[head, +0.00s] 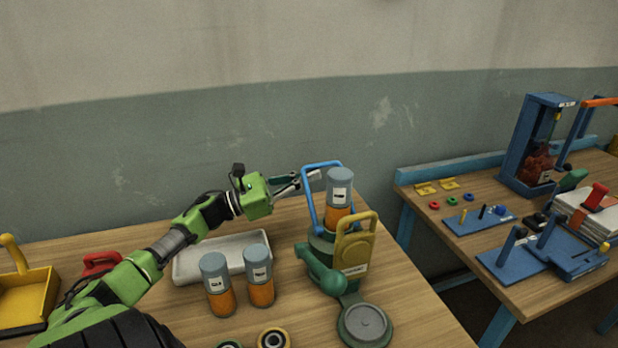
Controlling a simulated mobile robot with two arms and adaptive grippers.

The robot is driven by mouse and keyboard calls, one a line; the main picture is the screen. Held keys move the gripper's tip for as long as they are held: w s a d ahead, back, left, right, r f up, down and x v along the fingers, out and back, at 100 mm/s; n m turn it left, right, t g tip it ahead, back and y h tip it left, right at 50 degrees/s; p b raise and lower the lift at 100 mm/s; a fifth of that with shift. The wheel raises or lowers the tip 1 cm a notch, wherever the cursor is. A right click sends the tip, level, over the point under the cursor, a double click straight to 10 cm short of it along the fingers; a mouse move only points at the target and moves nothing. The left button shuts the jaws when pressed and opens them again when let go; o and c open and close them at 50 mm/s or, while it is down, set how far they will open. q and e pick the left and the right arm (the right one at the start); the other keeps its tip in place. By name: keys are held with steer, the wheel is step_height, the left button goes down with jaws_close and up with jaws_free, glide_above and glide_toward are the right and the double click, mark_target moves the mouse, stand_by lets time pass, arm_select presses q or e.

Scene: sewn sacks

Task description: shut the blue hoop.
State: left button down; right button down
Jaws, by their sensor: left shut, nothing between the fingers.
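The blue hoop (307,198) stands upright on the green machine (320,244) on the near table, arching behind a grey-and-orange canister (339,190) seated on top of the machine. My left gripper (312,178) is shut and empty. Its fingertips are at the upper left of the hoop, close to it; I cannot tell whether they touch. A yellow plate with a handle (356,248) stands upright at the machine's front right. A green lever handle (322,272) sticks out at the front left. My right gripper is not in view.
Two more canisters (217,285) (259,274) stand left of the machine, before a white tray (221,257). A round grey plate (366,324) sits at the machine's front. A yellow bin (26,300) is far left. A second table (520,240) with blue fixtures stands right, across a gap.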

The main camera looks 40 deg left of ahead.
arm_select(q)
steer(key=s+d+r+m+g+h+b, duration=0.1)
steer(key=s+d+r+m+b, duration=0.1)
steer(key=d+r+m+b, duration=0.3)
steer(key=shift+s+d, duration=0.2)
steer(key=shift+s, duration=0.2)
steer(key=shift+r, duration=0.15)
stand_by(0.5)
